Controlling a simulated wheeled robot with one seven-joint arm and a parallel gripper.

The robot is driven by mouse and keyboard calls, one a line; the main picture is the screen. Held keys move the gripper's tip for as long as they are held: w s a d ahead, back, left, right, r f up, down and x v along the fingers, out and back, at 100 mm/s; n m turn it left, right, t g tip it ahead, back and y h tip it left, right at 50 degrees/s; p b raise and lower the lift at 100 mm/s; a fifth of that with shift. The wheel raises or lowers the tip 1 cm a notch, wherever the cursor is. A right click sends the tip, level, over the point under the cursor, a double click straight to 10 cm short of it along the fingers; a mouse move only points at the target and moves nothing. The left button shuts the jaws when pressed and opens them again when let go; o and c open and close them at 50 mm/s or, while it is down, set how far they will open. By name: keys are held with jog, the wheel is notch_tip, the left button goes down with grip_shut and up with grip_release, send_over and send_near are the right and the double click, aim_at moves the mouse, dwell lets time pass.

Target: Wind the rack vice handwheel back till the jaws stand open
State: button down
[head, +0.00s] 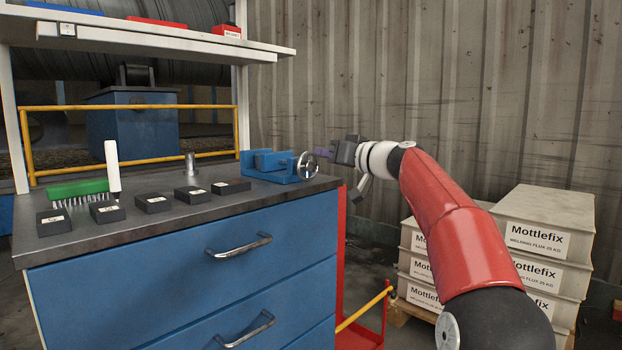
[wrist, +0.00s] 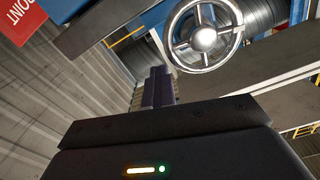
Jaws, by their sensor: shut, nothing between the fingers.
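The rack vice (head: 270,165) is blue and sits at the right end of the dark bench top. Its metal handwheel (head: 307,165) faces right, toward my arm. In the wrist view the spoked handwheel (wrist: 203,36) with its round hub shows at the top, right of centre. My gripper (head: 321,152) is just right of the wheel in the head view, its dark purple fingers together and empty. In the wrist view the fingers (wrist: 158,87) point up toward the wheel's left side. Whether they touch the rim I cannot tell. The gap between the vice jaws is not clear.
Several black labelled blocks (head: 153,202) and a green brush (head: 77,188) lie on the bench top (head: 150,225). A white shelf (head: 170,40) hangs above. Mottlefix boxes (head: 540,240) are stacked at right. A corrugated wall (head: 420,70) stands behind my arm.

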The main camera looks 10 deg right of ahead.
aim_at(306, 152)
jog(key=s+a+n, duration=0.1)
jog(key=n, duration=0.2)
jog(key=s+a+r+n, duration=0.1)
jog(key=n, duration=0.2)
jog(key=s+a+r+n, duration=0.1)
jog(key=a+n, duration=0.1)
jog(key=n, duration=0.4)
jog(key=a+n, duration=0.1)
jog(key=shift+s+a+r, duration=0.1)
jog(key=shift+s+r, duration=0.2)
jog(key=n, duration=0.2)
jog(key=s+a+r+n, duration=0.1)
jog(key=n, duration=0.1)
jog(key=shift+a, duration=0.2)
jog(key=shift+c, duration=1.3)
grip_release()
jog(key=shift+d+r, duration=0.1)
